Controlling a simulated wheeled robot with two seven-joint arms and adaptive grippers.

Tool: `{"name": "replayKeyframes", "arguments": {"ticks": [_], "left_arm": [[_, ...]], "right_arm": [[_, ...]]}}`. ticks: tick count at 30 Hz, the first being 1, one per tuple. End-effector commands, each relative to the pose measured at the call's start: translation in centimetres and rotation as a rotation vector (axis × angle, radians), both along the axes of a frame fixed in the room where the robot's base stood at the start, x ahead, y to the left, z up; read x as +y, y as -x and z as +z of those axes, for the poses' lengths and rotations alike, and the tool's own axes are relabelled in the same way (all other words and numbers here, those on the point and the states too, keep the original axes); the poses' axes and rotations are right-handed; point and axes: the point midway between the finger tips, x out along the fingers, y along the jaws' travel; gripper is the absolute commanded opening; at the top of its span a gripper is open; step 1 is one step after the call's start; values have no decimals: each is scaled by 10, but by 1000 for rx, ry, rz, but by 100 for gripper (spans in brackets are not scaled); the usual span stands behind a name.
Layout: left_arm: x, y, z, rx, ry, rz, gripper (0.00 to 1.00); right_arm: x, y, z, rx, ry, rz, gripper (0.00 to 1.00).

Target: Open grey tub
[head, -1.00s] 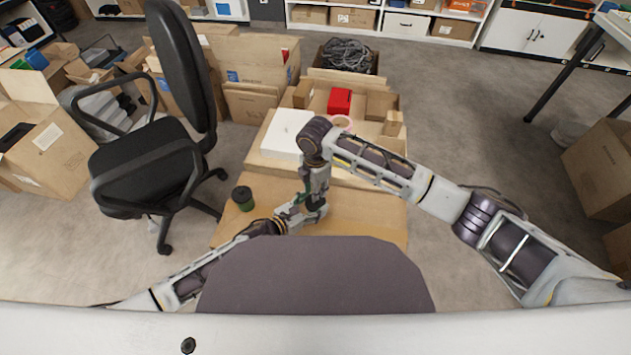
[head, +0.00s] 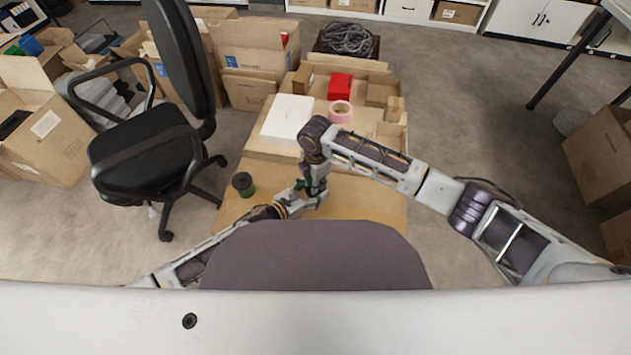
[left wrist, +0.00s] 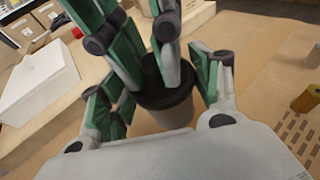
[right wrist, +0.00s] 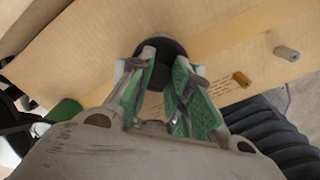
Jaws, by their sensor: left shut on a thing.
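The grey tub (left wrist: 165,112) with a round black lid shows in the left wrist view, between the fingers of my left gripper (left wrist: 165,95), which is shut on its sides. The black lid (right wrist: 160,72) also shows in the right wrist view. My right gripper (right wrist: 166,60) points down at the lid from above, its green fingers apart, with the tips over the lid. Whether they grip it I cannot tell. In the head view both grippers meet over the table, the right (head: 316,186) above the left (head: 308,199), and they hide the tub.
A green cup with a dark lid (head: 243,185) stands at the table's left. A white box (head: 287,118), pink tape roll (head: 340,112) and red box (head: 340,86) lie behind. Small yellow (right wrist: 242,79) and grey (right wrist: 287,53) cylinders stand nearby.

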Motion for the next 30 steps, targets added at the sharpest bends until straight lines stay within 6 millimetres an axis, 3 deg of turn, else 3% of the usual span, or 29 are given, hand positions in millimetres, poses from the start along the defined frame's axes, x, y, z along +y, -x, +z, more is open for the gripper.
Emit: {"name": "replayKeyframes", "arguments": {"ticks": [30], "left_arm": [[4, 2, -7, 11, -12, 5, 20]], "right_arm": [[4, -1, 22, -3, -9, 4, 0]]}}
